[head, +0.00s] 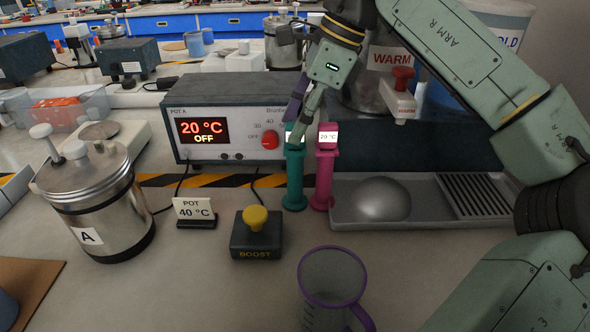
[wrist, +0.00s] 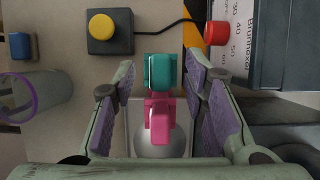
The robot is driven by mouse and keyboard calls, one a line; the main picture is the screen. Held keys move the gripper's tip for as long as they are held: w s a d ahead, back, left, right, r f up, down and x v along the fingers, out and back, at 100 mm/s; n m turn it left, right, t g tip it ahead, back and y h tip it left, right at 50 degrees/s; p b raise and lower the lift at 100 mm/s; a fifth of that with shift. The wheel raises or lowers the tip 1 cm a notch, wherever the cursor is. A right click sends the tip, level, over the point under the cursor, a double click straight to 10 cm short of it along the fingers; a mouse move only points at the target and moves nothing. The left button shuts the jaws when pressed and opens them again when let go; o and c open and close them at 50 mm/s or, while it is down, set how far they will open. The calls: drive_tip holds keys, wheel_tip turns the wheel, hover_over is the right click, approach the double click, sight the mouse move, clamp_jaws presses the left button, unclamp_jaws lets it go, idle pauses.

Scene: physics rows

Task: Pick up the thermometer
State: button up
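Two upright post-shaped devices with small displays stand side by side, one teal (head: 294,182) and one pink (head: 325,170). The pink one's display reads 20 °C; the teal one's display is partly covered by my gripper's finger. I cannot tell which is meant by the thermometer. My gripper (head: 298,112) is at the top of the teal one, pointing down. In the wrist view my gripper (wrist: 160,78) is open, purple pads apart on either side, with the teal top (wrist: 160,70) and the pink top (wrist: 159,118) between them. Contact is not visible.
The heater box (head: 235,117) reading 20 °C OFF is just behind left. A metal drip tray (head: 430,213) is at right. The BOOST button (head: 256,232), clear purple-rimmed jug (head: 332,280), POT 40 °C sign (head: 195,210) and metal pot A (head: 100,205) stand in front and left.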

drive_tip(key=shift+x, duration=1)
clamp_jaws()
